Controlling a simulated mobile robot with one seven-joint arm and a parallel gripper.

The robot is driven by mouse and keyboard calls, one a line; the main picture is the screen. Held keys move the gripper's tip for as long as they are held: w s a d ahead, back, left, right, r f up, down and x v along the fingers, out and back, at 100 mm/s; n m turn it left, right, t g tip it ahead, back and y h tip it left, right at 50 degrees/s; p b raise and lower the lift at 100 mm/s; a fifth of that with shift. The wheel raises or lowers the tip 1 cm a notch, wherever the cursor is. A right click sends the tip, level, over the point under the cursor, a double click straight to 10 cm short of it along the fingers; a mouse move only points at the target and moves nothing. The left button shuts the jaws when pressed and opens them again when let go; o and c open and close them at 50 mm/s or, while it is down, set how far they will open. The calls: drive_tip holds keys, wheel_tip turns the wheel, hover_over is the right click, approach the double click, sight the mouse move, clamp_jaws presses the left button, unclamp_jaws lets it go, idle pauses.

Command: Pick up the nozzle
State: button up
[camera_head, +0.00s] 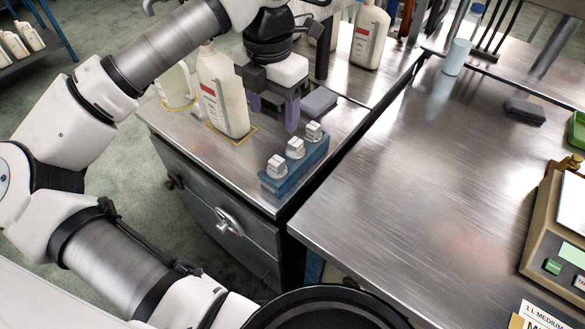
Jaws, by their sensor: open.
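No part is plainly labelled as the nozzle. Three small silver-white pieces, which may be nozzles or caps, stand in a row in a blue holder (306,165) at the front right corner of the left bench. They are the near piece (277,167), the middle piece (295,148) and the far piece (313,132). My gripper (273,112) points down over the bench, behind and left of the holder. Its two purple fingers are apart, with nothing visible between them. The finger tips are close to the far piece in the picture; their height above the bench is hard to tell.
A white bottle with a red label (222,92) stands just left of my gripper. Another white bottle (369,36) stands behind. A dark grey pad (319,103) lies right of my gripper. A scale (553,235) sits on the right bench (400,210), whose middle is clear.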

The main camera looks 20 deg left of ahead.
drive_tip(key=p, duration=0.1)
hover_over(276, 160)
wheel_tip(276, 160, down, 8)
drive_tip(key=shift+w+a+f, duration=0.15)
drive_tip(key=shift+f, duration=0.05)
drive_tip(key=shift+s+d+f+p, duration=0.1)
drive_tip(key=shift+f+p, duration=0.4)
drive_tip(key=shift+f, duration=0.85)
drive_tip(key=shift+s+d+f+p, duration=0.1)
drive_tip(key=shift+f+p, duration=0.4)
drive_tip(key=shift+f, duration=0.8)
drive_tip(key=c, duration=1.1)
